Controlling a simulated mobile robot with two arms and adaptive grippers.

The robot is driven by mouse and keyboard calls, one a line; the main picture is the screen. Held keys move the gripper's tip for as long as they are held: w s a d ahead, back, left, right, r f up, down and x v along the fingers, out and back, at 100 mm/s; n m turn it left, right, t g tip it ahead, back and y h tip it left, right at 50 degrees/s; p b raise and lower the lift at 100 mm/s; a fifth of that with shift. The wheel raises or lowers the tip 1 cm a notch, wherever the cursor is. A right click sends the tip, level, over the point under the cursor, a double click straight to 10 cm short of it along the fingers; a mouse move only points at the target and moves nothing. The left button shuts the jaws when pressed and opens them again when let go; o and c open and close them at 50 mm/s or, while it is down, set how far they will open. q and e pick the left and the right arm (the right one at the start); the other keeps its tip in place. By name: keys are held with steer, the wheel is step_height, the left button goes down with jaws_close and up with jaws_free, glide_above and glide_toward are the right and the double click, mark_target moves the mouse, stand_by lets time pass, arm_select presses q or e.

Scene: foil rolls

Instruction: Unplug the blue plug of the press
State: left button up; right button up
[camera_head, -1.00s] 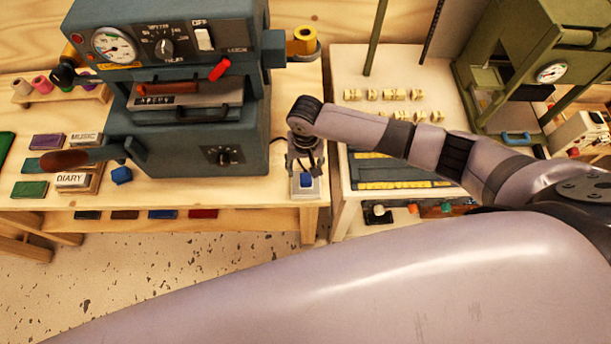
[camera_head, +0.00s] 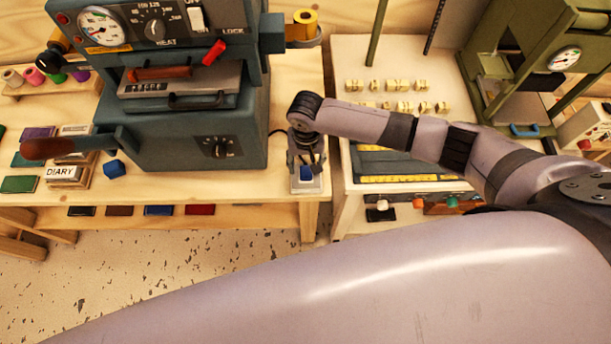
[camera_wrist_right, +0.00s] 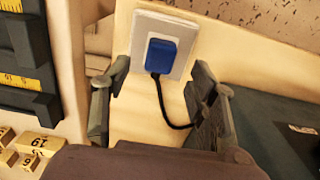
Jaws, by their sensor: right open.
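My right gripper (camera_head: 306,158) is over the plug. In the right wrist view its fingers (camera_wrist_right: 160,72) are open, one to each side of the plug and apart from it. The blue-grey press (camera_head: 180,140) stands to the left. My left gripper is not in view.
A white table (camera_head: 430,55) with brass type and a green press (camera_head: 520,60) are on the right.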

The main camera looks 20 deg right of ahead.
mark_target(306, 170)
step_height(306, 170, down, 5)
steer(key=shift+b, duration=0.85)
arm_select(q)
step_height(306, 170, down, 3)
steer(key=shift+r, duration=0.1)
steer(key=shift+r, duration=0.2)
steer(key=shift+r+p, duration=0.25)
steer(key=shift+p, duration=0.2)
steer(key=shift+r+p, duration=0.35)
arm_select(e)
steer(key=shift+c, duration=0.5)
jaws_close()
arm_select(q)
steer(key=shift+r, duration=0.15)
arm_select(e)
steer(key=shift+r, duration=0.15)
